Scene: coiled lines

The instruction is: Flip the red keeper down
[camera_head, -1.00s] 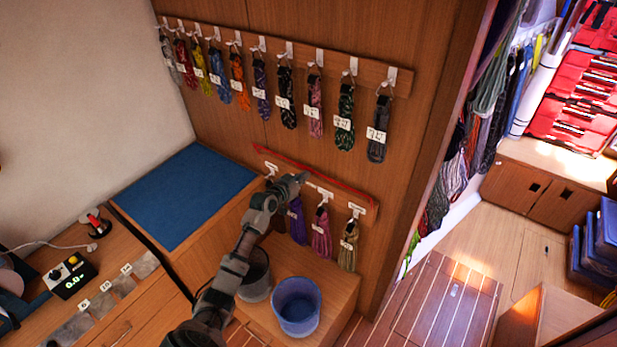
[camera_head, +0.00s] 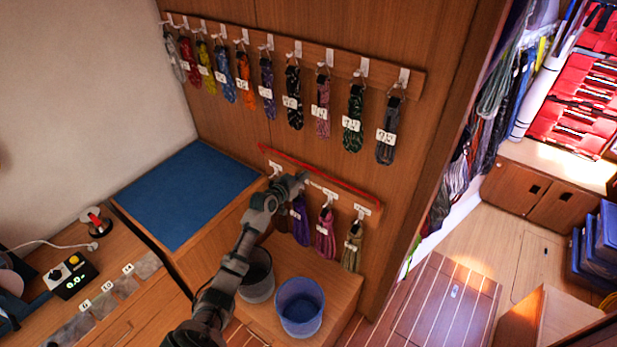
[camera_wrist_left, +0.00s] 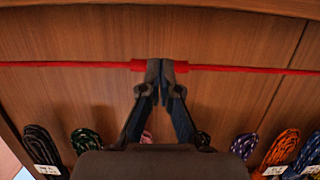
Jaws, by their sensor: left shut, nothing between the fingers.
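The red keeper (camera_head: 335,180) is a long thin red bar along the top of the lower hook rail (camera_head: 318,188) on the wooden wall; it also crosses the left wrist view (camera_wrist_left: 80,64). My left gripper (camera_head: 303,177) is at the middle of this rail, its fingers shut and empty. In the left wrist view the fingertips (camera_wrist_left: 160,70) are together at the keeper's thicker middle part and hide some of it. They look very close to it; I cannot tell if they touch. My right gripper is not in view.
Several coils hang below the lower rail, including a purple coil (camera_head: 301,222) near my gripper. A row of tagged coils hangs from the upper rail (camera_head: 335,62).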

